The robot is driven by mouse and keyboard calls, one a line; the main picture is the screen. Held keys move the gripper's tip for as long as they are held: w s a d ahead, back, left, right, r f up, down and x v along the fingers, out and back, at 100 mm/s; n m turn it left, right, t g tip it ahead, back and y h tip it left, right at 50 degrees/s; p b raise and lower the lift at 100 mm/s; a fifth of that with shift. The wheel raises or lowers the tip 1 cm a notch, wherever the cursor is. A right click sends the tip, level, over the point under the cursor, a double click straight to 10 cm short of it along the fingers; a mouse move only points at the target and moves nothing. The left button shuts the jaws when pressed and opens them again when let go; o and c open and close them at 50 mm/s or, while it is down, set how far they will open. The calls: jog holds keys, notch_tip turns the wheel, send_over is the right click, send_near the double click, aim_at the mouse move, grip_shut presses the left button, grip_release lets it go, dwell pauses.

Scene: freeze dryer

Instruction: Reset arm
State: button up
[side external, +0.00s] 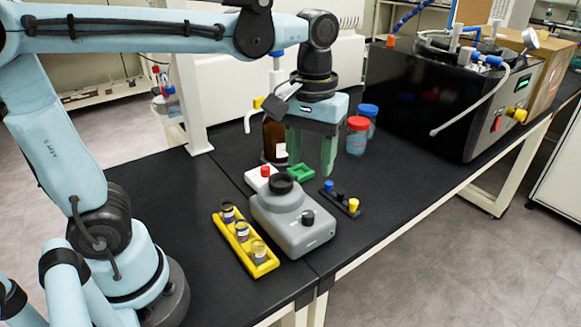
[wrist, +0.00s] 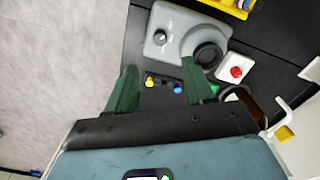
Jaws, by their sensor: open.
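My gripper (side external: 310,150) hangs above the black bench, pointing down, with its two green fingers apart and nothing between them. In the wrist view, my gripper (wrist: 158,88) shows the fingers spread at either side. A grey device (side external: 292,222) with a dark round top and a knob stands on the bench in front of my gripper. It also shows at the top of the wrist view (wrist: 178,42). My arm reaches in from the left, raised above the bench.
A yellow rack (side external: 262,268) with several vials lies left of the grey device. A small dark holder (side external: 341,198) with coloured caps, a red-button box (side external: 262,178), a green piece (side external: 301,172), a brown bottle (side external: 271,136) and red- and blue-lidded jars (side external: 357,138) surround it. A black machine (side external: 420,95) stands at right.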

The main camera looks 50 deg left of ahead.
jog(key=s+a+f+m+t, duration=0.3)
jog(key=a+f+m+t, duration=0.2)
jog(key=t, duration=0.2)
jog(key=shift+f, duration=0.15)
